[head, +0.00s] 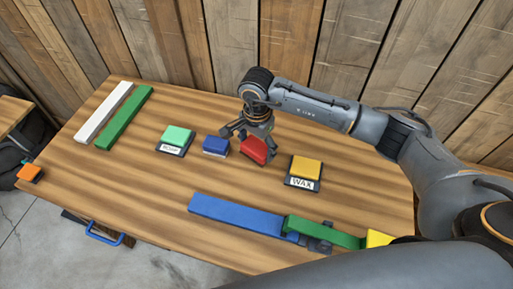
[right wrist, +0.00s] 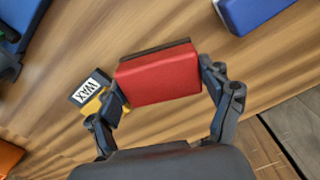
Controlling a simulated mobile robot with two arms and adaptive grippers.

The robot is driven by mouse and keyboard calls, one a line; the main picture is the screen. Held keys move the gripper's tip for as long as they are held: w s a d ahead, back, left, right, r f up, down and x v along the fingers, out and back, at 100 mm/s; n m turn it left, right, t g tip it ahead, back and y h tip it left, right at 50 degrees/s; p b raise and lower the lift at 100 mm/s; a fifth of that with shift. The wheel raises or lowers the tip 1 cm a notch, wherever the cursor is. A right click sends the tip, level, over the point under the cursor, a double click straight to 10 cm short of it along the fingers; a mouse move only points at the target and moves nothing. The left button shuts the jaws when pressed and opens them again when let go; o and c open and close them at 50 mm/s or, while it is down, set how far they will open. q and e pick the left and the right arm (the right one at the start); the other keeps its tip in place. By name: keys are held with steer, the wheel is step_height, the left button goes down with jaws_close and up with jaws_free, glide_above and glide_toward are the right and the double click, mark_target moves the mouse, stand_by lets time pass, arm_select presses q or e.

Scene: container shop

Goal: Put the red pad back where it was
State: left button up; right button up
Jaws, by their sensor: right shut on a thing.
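The red pad (head: 254,150) is a small block with a dark base, between the blue pad and the yellow WAX pad in the head view. My right gripper (head: 258,134) reaches down from above and is shut on it. In the right wrist view the red pad (right wrist: 160,76) sits between the two fingers (right wrist: 165,92), tilted slightly. I cannot tell whether its base touches the table. My left gripper is not in view.
On the wooden table (head: 130,185) stand a labelled green pad (head: 177,137), a blue pad (head: 215,145) and a yellow WAX pad (head: 305,168). White (head: 103,112) and green (head: 124,118) bars lie at left, a long blue bar (head: 235,214) and green bar (head: 325,231) in front.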

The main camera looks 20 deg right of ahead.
mark_target(256, 152)
steer(key=shift+w+f, duration=0.3)
steer(key=shift+w+d+f, duration=0.1)
steer(key=shift+f, duration=0.1)
steer(key=f, duration=0.3)
steer(key=shift+w+f+p, duration=0.2)
steer(key=shift+f+p, duration=0.05)
steer(key=shift+p, duration=0.15)
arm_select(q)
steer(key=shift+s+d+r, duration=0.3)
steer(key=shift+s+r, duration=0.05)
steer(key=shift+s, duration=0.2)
arm_select(e)
steer(key=shift+f, duration=0.2)
steer(key=o, duration=1.1)
steer(key=shift+c, duration=0.2)
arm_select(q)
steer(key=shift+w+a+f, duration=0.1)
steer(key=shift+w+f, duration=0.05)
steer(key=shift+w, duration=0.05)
